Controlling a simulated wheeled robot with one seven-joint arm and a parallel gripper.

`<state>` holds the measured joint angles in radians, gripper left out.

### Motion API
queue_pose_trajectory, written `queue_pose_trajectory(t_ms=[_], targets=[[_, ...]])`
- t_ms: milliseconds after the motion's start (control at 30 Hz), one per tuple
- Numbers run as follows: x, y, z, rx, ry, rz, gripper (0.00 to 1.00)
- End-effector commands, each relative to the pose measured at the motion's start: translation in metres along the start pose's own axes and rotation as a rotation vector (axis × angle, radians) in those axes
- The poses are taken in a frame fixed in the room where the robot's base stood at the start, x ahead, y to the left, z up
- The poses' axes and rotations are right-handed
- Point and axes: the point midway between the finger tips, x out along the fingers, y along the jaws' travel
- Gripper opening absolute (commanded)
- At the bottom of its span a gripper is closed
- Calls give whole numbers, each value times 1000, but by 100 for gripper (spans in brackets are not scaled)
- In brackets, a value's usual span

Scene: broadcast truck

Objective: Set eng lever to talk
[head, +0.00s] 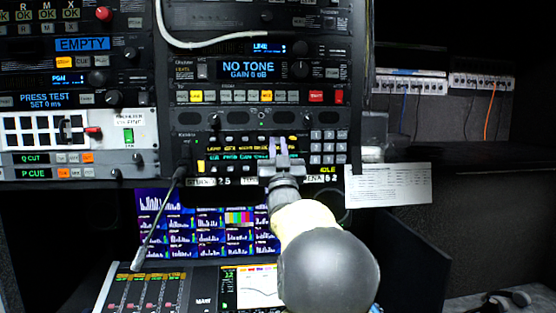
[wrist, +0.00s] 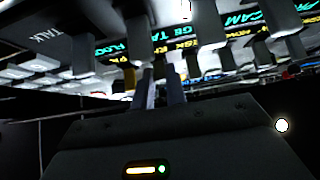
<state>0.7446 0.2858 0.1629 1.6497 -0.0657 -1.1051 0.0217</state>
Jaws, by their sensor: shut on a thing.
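The intercom panel (head: 215,149) sits low in the central rack, with green and yellow lettering and a row of small keys. My gripper (head: 279,147) reaches up to the right part of this panel and covers part of its display. In the wrist view the two dark fingers of my gripper (wrist: 161,80) point at the row of dark levers and are shut on a lever (wrist: 139,38). Its label is not readable as ENG, and its exact position is hard to tell.
A gooseneck microphone (head: 158,222) stands left of my arm. A keypad (head: 328,147) is right of my gripper, with a paper sheet (head: 388,184) beyond it. A monitor (head: 180,230) and mixing console (head: 150,292) lie below.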

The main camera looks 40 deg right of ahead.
Motion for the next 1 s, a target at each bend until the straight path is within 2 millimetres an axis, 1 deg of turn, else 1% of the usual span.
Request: queue_pose_trajectory(t_ms=[33,267,667,700,767,800,1000], targets=[[-3,-1,3,0,20,-1,0],[-2,0,3,0,76,-1,0],[0,-1,1,0,86,-1,0],[0,-1,1,0,86,-1,20],[-1,-1,1,0,86,-1,31],[-1,-1,1,0,85,-1,35],[-1,0,2,0,84,-1,35]])
